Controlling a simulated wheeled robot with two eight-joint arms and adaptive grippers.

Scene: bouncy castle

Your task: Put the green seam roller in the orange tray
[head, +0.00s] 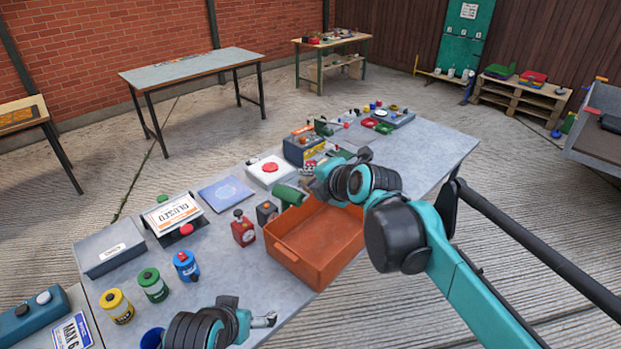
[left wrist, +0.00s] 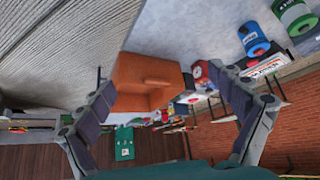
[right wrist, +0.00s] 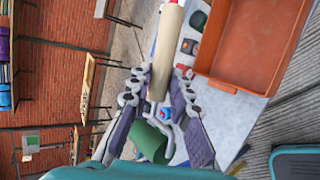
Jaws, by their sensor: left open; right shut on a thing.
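The green seam roller shows a green cylinder (right wrist: 150,142) in the right wrist view, close to the palm. A cream shaft (right wrist: 165,50) runs out between the fingertips. My right gripper (right wrist: 162,76) is shut on it. The orange tray looks empty, and also shows in the right wrist view (right wrist: 245,82) and left wrist view (left wrist: 128,102). My left gripper (head: 262,320) is open and empty, near the table's front edge.
Blue (head: 186,266), green (head: 152,285) and yellow (head: 117,306) jars stand farther left. A white box with a red button (head: 269,172) lies behind.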

